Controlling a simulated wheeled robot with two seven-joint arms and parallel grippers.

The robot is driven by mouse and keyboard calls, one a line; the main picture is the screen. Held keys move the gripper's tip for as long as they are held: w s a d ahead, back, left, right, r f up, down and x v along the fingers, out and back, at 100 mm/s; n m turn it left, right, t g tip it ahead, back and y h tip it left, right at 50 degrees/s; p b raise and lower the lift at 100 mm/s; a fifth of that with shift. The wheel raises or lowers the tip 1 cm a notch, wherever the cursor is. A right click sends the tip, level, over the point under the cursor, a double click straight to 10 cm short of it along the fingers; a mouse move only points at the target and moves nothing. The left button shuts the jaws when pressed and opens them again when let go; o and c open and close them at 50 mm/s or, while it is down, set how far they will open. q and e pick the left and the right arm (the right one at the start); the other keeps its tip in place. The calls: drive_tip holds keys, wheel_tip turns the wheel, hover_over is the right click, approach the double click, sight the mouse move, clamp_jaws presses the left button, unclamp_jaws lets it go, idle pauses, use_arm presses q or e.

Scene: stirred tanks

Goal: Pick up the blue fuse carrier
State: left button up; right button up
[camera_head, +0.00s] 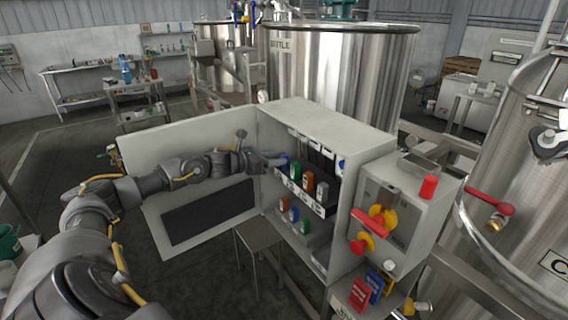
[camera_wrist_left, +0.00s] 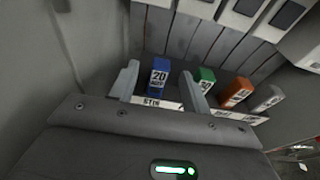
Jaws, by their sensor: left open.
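The blue fuse carrier (camera_wrist_left: 159,76), marked 20, stands upright at the left end of a row in the left wrist view. It shows as a small blue patch (camera_head: 284,160) beside my gripper in the head view. My left gripper (camera_wrist_left: 156,84) is open, with one finger on each side of the blue carrier. I cannot tell whether the fingers touch it. In the head view my left gripper (camera_head: 277,162) reaches into the open cabinet (camera_head: 332,118) from the left. My right gripper is not in view.
A green carrier (camera_wrist_left: 205,78), an orange carrier (camera_wrist_left: 236,92) and a grey one (camera_wrist_left: 267,99) stand to the right in the same row. More carriers (camera_head: 294,214) sit on a lower shelf. The open cabinet door (camera_head: 190,140) is behind my left arm. A red-handled switch box (camera_head: 390,215) adjoins the cabinet.

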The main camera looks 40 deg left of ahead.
sight(283, 155)
use_arm(q)
drive_tip(key=p+x, duration=0.1)
drive_tip(key=x, duration=0.1)
drive_tip(key=p+x, duration=0.2)
drive_tip(key=x, duration=0.1)
drive_tip(key=shift+w+r, duration=0.1)
drive_tip(key=shift+r, duration=0.1)
drive_tip(key=shift+w+d+f, duration=0.2)
drive_tip(key=shift+w, duration=0.2)
drive_tip(key=shift+s, duration=0.1)
drive_tip(key=shift+c, duration=1)
clamp_jaws()
drive_tip(key=shift+a+r, duration=0.1)
drive_tip(key=shift+r, duration=0.05)
